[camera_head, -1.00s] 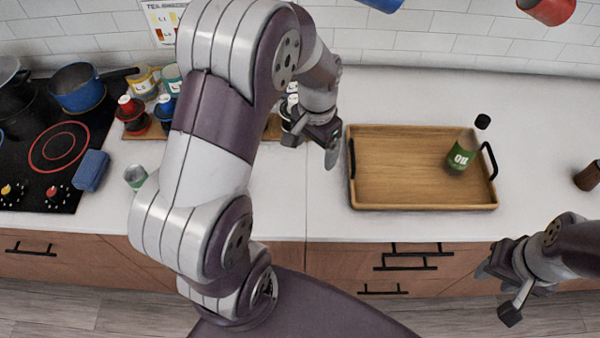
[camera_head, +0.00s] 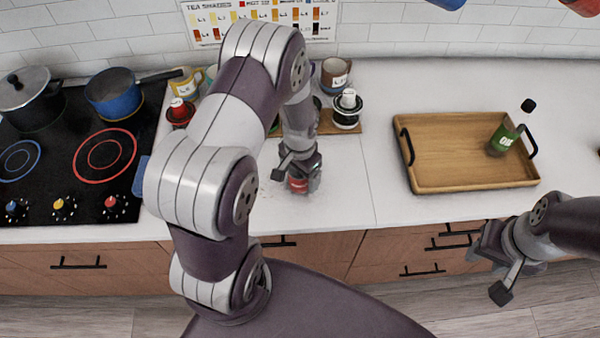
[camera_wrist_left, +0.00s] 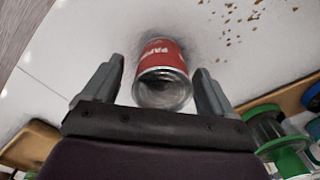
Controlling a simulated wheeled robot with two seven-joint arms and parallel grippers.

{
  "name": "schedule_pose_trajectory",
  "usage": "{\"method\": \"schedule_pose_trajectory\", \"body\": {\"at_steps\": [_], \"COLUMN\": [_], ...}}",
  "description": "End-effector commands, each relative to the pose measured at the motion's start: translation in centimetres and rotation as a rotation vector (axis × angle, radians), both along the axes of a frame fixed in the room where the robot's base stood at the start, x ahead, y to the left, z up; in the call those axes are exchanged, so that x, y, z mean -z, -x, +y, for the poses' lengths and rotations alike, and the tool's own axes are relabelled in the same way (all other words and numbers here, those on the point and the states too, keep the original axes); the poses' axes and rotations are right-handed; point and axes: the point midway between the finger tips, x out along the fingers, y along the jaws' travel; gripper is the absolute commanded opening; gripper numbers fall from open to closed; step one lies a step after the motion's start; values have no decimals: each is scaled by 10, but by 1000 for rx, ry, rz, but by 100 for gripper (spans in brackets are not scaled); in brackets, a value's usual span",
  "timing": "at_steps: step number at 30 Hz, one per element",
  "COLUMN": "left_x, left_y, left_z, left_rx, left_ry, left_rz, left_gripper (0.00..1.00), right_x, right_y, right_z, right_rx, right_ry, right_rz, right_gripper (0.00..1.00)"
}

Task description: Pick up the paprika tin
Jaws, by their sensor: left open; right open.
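The paprika tin (camera_wrist_left: 162,72) is a small red can with a metal end. In the left wrist view it lies between the two open fingers of my left gripper (camera_wrist_left: 155,88), with a gap on each side. In the head view the red tin (camera_head: 298,185) shows on the white counter just below my left gripper (camera_head: 297,172), which partly hides it. My right gripper (camera_head: 497,272) is open and empty, in front of the counter's edge at the right.
A wooden tray (camera_head: 462,165) with a green oil bottle (camera_head: 504,138) stands to the right. The stove (camera_head: 62,160) with a blue pot (camera_head: 115,100) is at the left. Jars (camera_head: 347,110) stand on a wooden board behind my left gripper. Brown specks lie on the counter near the tin.

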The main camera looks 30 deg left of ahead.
Motion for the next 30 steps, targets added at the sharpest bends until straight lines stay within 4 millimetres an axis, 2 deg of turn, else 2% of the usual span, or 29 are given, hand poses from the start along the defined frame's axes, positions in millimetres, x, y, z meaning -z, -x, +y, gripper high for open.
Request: {"method": "schedule_pose_trajectory", "body": {"at_steps": [3, 8, 9, 14, 15, 24, 30], "left_x": [9, 10, 10, 10, 10, 7, -15], "left_y": [1, 0, 0, 0, 0, 0, -1], "left_z": [0, 0, 0, 0, 0, 0, 0], "left_rx": [0, 0, 0, 0, 0, 0, 0], "left_ry": [0, 0, 0, 0, 0, 0, -1], "left_rz": [1, 0, 0, 0, 0, -2, -4], "left_gripper": [87, 87, 80, 28, 26, 25, 25], "right_x": [-1, -1, -1, -1, -1, 0, 8], "right_y": [0, 0, 0, 0, 0, 0, 0], "right_z": [0, 0, 0, 0, 0, 0, 0], "right_rx": [0, 0, 0, 0, 0, 0, 0], "right_ry": [0, 0, 0, 0, 0, 0, 0], "right_rz": [1, 1, 1, 1, 1, 1, 1], "right_gripper": [43, 43, 43, 43, 43, 43, 43]}}
